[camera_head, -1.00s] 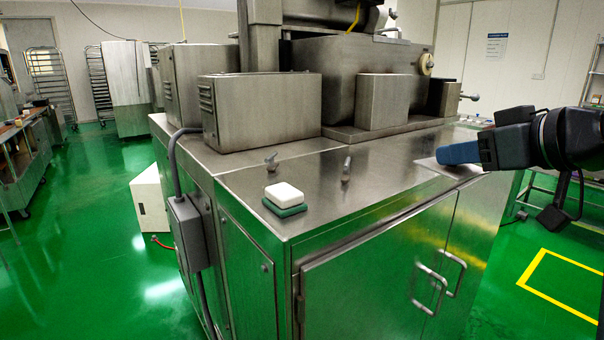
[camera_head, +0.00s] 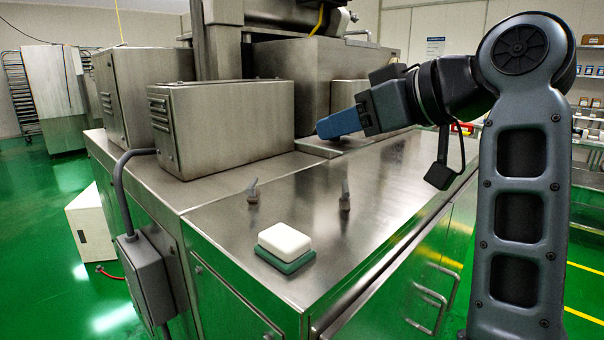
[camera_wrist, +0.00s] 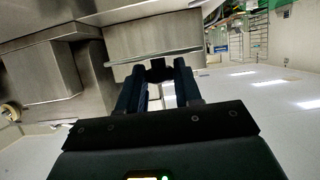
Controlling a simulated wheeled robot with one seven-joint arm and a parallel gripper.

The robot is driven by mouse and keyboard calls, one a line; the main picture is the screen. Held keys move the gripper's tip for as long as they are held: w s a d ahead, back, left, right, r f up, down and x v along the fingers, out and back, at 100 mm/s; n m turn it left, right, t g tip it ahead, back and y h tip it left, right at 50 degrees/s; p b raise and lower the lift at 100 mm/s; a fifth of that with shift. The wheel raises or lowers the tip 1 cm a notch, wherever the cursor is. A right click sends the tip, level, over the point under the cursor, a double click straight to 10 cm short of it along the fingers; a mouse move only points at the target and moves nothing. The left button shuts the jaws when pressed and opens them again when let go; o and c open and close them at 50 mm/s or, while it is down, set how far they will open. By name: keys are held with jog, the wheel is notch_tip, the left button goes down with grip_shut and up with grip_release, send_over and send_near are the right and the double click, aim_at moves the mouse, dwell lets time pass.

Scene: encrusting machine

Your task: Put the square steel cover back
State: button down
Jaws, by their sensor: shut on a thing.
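My gripper (camera_head: 324,128) reaches over the steel machine top (camera_head: 290,200) from the right, its blue fingers pointing left and slightly down by the hopper's base. In the wrist view my gripper (camera_wrist: 157,72) is shut on a small dark knob-like piece between the fingertips. A flat grey steel edge centred just beyond that piece appears to be the square steel cover (camera_wrist: 130,59), seen nearly edge-on. It is hard to separate from the steel boxes behind it. In the head view I cannot make out the cover. The opening it fits is not clearly visible.
A vented steel box (camera_head: 222,124) stands left of my gripper, and the large hopper housing (camera_head: 300,80) rises behind. Two small upright fittings (camera_head: 345,196) stand on the machine top. A white block on a green base (camera_head: 286,245) lies near the front corner.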

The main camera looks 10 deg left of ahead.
aim_at(314, 143)
jog(key=a+f, duration=0.2)
jog(key=a, duration=0.1)
jog(key=a+f, duration=0.1)
jog(key=a, duration=0.1)
jog(key=shift+s+a+f, duration=0.1)
jog(key=shift+f, duration=1.95)
jog(key=shift+f, duration=0.1)
jog(key=shift+f, duration=0.5)
jog(key=c, duration=0.8)
grip_release()
jog(key=shift+f, duration=0.2)
jog(key=shift+r, duration=0.25)
jog(key=v, duration=1.2)
jog(key=shift+r, duration=0.45)
